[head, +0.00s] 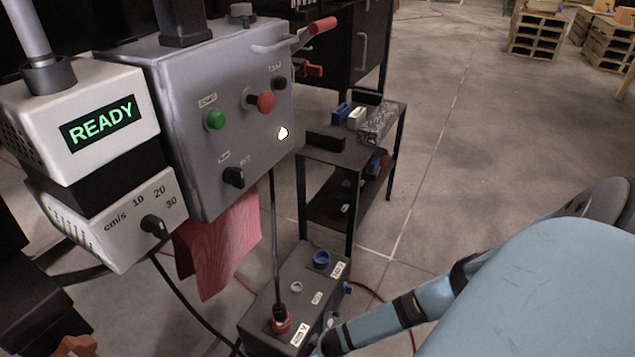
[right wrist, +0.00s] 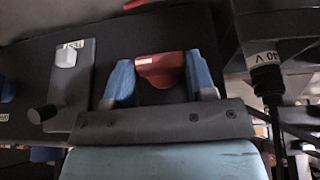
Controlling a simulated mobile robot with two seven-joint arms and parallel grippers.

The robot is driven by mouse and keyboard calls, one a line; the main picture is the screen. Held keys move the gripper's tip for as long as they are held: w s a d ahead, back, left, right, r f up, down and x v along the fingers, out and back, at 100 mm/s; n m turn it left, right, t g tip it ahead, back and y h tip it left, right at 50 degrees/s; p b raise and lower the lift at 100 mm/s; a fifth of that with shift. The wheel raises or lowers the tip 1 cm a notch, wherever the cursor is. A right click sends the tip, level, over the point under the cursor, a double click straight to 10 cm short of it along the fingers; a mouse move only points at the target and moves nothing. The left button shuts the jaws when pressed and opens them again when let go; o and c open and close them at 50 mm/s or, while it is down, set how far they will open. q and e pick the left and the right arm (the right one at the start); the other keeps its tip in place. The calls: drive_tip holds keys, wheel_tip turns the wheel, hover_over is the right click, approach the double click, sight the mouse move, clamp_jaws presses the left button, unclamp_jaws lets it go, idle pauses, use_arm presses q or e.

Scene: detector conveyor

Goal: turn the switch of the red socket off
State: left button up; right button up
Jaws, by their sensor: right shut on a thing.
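The red socket (head: 282,326) is on top of a dark socket box (head: 262,312) at the bottom of the head view, with a black plug and cable in it. Its switch is a red knob (right wrist: 160,68) in the right wrist view. My right gripper (right wrist: 160,82) has its blue fingers on both sides of this knob and is shut on it. In the head view the knob is hidden, and my right arm (head: 400,308) reaches in from the right to the box. My left gripper is not in view.
The box also has a blue socket (head: 321,259), a smaller white socket (head: 296,287) and a blue switch (head: 347,288) on its side. A grey control box (head: 210,180) and a READY display (head: 101,122) stand above. A black shelf table (head: 315,155) is behind.

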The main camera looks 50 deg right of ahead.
drive_tip(key=h+p, duration=0.1)
drive_tip(key=h, duration=0.1)
drive_tip(key=a+n+t+h+p, duration=0.1)
drive_tip(key=h, duration=0.1)
drive_tip(key=shift+s+f, duration=0.2)
drive_tip(key=shift+t+h+b, duration=0.3)
drive_tip(key=shift+h+b, duration=0.05)
drive_tip(key=shift+h, duration=0.15)
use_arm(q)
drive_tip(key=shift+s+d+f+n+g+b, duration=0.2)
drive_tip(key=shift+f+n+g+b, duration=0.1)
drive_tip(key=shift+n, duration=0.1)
use_arm(e)
drive_tip(key=shift+h, duration=0.5)
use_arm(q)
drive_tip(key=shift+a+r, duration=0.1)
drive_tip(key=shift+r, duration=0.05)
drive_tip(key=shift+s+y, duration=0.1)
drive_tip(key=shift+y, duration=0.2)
use_arm(e)
drive_tip(key=o, duration=0.9)
drive_tip(key=shift+n, duration=0.3)
drive_tip(key=shift+o, duration=0.2)
drive_tip(key=shift+r, duration=0.1)
